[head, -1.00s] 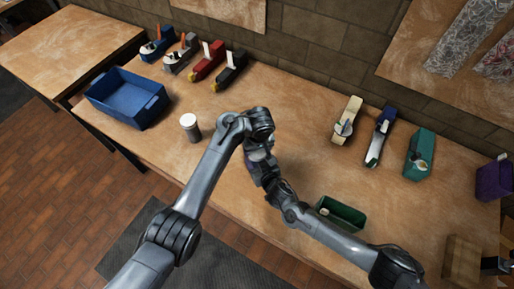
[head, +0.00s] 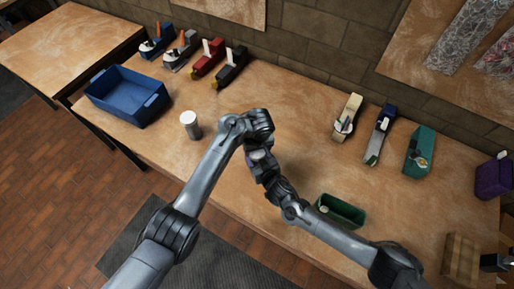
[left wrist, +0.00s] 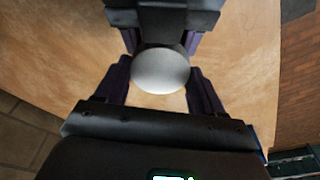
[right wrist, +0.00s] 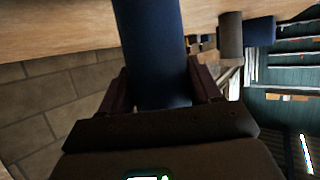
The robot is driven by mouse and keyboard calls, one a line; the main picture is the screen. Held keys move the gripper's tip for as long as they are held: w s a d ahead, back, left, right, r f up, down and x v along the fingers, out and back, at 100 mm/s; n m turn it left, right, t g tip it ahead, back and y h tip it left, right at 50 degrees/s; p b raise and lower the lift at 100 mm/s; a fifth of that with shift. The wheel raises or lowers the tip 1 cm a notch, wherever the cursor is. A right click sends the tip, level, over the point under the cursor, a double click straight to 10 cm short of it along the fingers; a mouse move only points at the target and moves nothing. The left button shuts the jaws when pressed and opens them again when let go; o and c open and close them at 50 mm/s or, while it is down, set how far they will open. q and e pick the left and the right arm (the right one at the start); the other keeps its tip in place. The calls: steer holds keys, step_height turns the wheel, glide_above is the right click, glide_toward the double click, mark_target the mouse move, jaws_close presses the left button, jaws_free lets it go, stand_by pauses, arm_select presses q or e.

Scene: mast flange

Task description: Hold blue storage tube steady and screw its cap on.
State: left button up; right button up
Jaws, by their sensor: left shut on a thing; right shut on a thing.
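My left gripper (head: 257,152) is above the middle of the table, pointing down, with my right gripper (head: 266,172) just below and beside it. In the left wrist view a pale grey round cap (left wrist: 160,69) sits between the left fingers, which are shut on it. In the right wrist view the blue storage tube (right wrist: 152,50) stands between the right fingers, which are shut on it. The tube's far end is out of that view.
A grey jar with a white lid (head: 190,124) stands left of my grippers. A blue bin (head: 128,112) is at the back left and a green box (head: 341,211) at the front right. Several tape dispensers line the wall. The table (head: 290,100) is clear behind my grippers.

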arm_select(q)
steer(key=shift+f, duration=0.5)
steer(key=m, duration=0.3)
steer(key=shift+f, duration=0.1)
stand_by(0.3)
steer(key=o, duration=1)
